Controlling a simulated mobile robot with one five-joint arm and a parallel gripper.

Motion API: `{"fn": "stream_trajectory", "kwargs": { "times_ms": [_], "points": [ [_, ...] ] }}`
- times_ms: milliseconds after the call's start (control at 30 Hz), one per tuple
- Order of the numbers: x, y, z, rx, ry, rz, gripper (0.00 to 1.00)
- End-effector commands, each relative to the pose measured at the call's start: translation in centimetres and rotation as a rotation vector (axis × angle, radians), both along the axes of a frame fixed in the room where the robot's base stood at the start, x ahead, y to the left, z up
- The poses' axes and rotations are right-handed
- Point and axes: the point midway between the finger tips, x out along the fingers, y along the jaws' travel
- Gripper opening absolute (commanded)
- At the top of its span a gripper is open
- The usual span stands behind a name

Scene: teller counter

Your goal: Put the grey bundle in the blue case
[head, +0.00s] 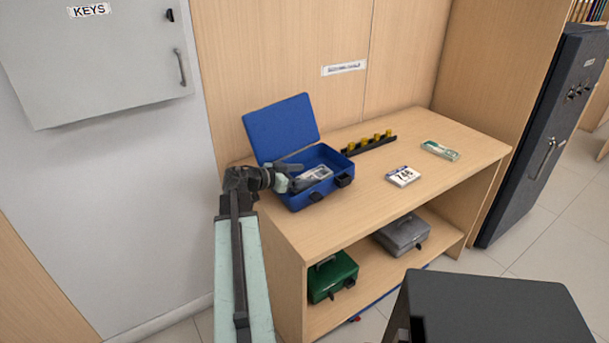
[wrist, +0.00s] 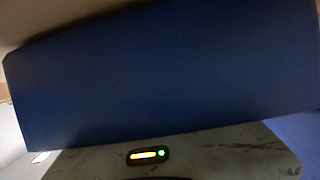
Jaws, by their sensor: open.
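The blue case (head: 333,157) stands open on the left part of the counter, its lid (head: 281,128) raised at the back. My gripper (head: 304,176) reaches over the left side of the case, with its open fingers low at the opening. The grey bundle (head: 317,173) shows inside the case's outline, right by the fingers. Whether it touches a finger or rests on the case floor I cannot tell. In the wrist view the blue lid (wrist: 160,75) fills most of the picture; neither the fingertips nor the bundle can be made out there.
A green box (head: 332,277) and a grey box (head: 402,234) are on the shelf below. The counter's front right is clear.

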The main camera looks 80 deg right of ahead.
Motion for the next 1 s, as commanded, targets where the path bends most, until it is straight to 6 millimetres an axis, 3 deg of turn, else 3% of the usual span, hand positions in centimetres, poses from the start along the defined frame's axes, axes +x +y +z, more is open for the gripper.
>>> {"fn": "stream_trajectory", "kwargs": {
  "times_ms": [400,833,1000],
  "points": [
    [4.8,5.0,2.2,-0.003,-0.003,0.000,0.80],
    [5.2,5.3,2.7,-0.005,0.001,0.001,0.80],
    [5.2,5.3,5.8,-0.006,0.001,0.001,0.80]
  ]
}}
